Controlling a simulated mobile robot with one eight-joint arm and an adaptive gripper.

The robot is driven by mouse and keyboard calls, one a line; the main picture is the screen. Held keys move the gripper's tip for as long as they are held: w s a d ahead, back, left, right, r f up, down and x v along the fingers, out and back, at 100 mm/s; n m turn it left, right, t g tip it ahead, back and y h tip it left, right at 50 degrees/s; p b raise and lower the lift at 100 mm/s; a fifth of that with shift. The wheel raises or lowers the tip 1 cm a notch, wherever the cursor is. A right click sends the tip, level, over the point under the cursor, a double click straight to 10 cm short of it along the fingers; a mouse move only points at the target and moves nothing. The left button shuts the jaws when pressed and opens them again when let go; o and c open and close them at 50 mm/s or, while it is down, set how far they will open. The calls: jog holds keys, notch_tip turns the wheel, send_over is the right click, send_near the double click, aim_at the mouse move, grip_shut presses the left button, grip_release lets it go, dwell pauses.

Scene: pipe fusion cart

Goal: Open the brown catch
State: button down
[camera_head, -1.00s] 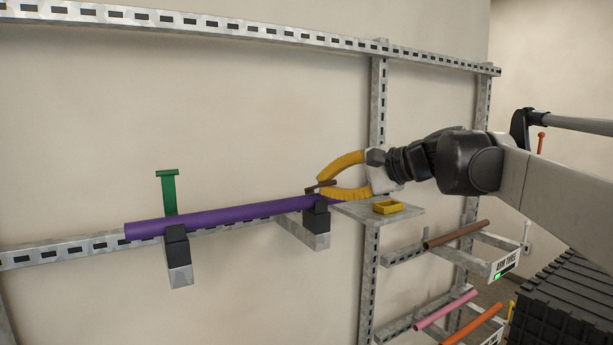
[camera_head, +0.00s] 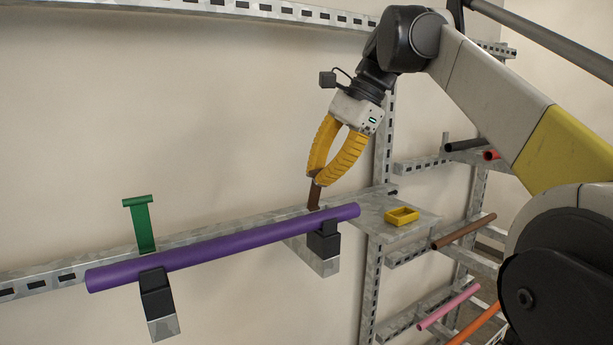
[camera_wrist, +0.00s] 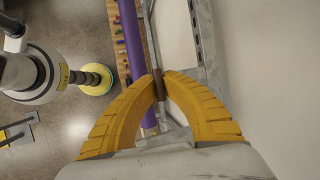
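The brown catch (camera_head: 314,196) stands roughly upright behind the right end of the purple pipe (camera_head: 225,247), beside the right black support (camera_head: 324,240). My gripper (camera_head: 317,180) comes down from the upper right, with its yellow fingertips closed around the catch's upper end. In the wrist view the brown catch (camera_wrist: 158,86) shows between the fingertips (camera_wrist: 161,79), beside the purple pipe (camera_wrist: 133,45). The fingers hide part of the catch's top.
The green catch (camera_head: 142,226) stands upright at the pipe's left, behind the left black support (camera_head: 154,281). A yellow tray (camera_head: 402,215) sits on a metal shelf (camera_head: 377,226) at the right. Several coloured pipes lie on lower rack arms. The wall is close behind.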

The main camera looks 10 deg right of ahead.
jog(key=shift+w+a+g+h, duration=0.25)
jog(key=shift+w+g+h, duration=0.15)
jog(key=shift+w+g, duration=0.45)
jog(key=shift+s, duration=0.15)
jog(key=c, duration=1.5)
grip_release()
